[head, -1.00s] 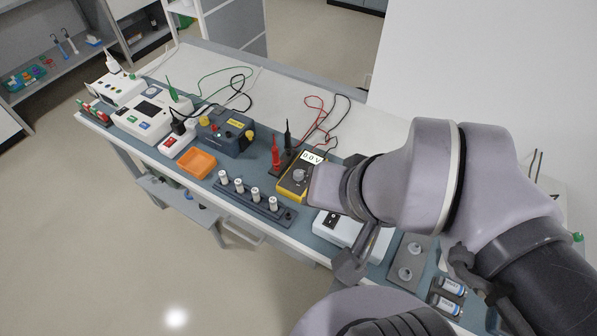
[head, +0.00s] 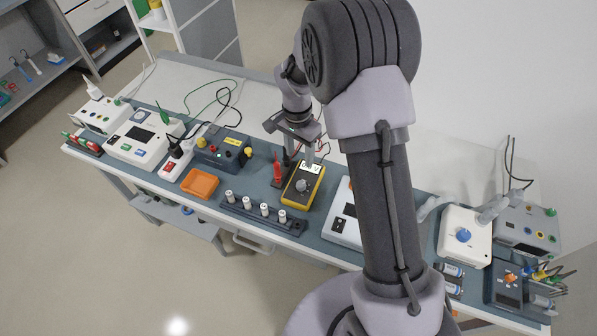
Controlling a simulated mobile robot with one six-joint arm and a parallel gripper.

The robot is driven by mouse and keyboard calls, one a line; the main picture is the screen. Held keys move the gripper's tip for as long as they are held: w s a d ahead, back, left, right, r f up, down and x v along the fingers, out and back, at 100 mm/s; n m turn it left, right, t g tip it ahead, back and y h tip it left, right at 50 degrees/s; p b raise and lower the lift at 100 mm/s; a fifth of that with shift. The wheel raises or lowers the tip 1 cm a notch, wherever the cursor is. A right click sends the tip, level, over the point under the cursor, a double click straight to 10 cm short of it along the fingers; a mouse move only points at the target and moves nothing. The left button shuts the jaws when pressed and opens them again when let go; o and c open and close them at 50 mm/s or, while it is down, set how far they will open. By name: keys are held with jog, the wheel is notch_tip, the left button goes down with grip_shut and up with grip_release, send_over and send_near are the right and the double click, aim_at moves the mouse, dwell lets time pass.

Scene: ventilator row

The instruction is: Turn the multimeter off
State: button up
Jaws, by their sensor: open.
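The yellow and dark multimeter (head: 293,204) lies on the blue-grey bench mat, near the middle of the head view. Its round grey dial (head: 301,186) is in plain view.
Red (head: 277,172) and dark probes stand left of the multimeter. A rack of several white cylinders (head: 240,208), an orange tray (head: 200,183) and a blue-grey power box (head: 222,157) are further left. A white box (head: 345,225) stands close on the right, partly behind my arm.

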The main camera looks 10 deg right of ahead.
aim_at(301, 184)
jog(key=f+b, duration=0.1)
jog(key=f, duration=0.6)
jog(key=f+b, duration=0.2)
jog(key=f, duration=0.4)
jog(key=shift+s+d+f, duration=0.2)
jog(key=shift+f, duration=0.15)
jog(key=shift+c, duration=0.2)
grip_shut()
